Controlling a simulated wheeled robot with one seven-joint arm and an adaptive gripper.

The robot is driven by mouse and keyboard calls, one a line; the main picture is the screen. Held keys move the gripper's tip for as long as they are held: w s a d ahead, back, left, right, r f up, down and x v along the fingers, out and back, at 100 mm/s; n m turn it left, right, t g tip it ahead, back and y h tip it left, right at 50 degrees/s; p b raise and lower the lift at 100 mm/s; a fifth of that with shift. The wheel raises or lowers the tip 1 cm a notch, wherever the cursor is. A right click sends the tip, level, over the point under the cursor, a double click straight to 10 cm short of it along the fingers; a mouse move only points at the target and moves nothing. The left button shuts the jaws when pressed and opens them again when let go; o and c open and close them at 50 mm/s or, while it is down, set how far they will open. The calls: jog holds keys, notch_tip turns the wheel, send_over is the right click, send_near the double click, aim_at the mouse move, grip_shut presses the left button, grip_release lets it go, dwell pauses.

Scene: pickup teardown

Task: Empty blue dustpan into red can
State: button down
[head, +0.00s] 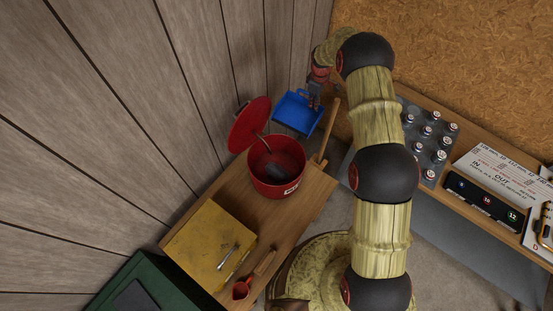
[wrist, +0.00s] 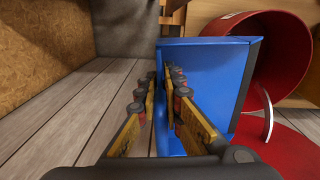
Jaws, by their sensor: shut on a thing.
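The blue dustpan (head: 297,112) is held up beside the wooden bench, just beyond the red can. My gripper (head: 316,98) is shut on it. In the wrist view the fingers (wrist: 163,90) close at the near edge of the dustpan (wrist: 207,75). The dustpan looks tilted, and I see no debris on its visible blue face. The red can (head: 290,158) stands open on the bench, with something grey inside. It also shows at the right of the wrist view (wrist: 286,50), its mouth apart from the dustpan. Its red lid (head: 249,124) stands raised behind the opening.
A yellow box (head: 208,243) with a metal tool on top, and a small red scoop (head: 241,290), are on the same bench. A wooden stick (head: 329,130) rises near the can. Several bottles (head: 425,135) stand on a tray at the right. Plank wall is close behind the can.

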jog(key=shift+w+d+r+p, duration=0.1)
jog(key=shift+r+p, duration=0.05)
jog(key=shift+r, duration=1.2)
jog(key=shift+w+r+p, duration=0.1)
jog(key=shift+r+p, duration=0.05)
jog(key=shift+r, duration=1.15)
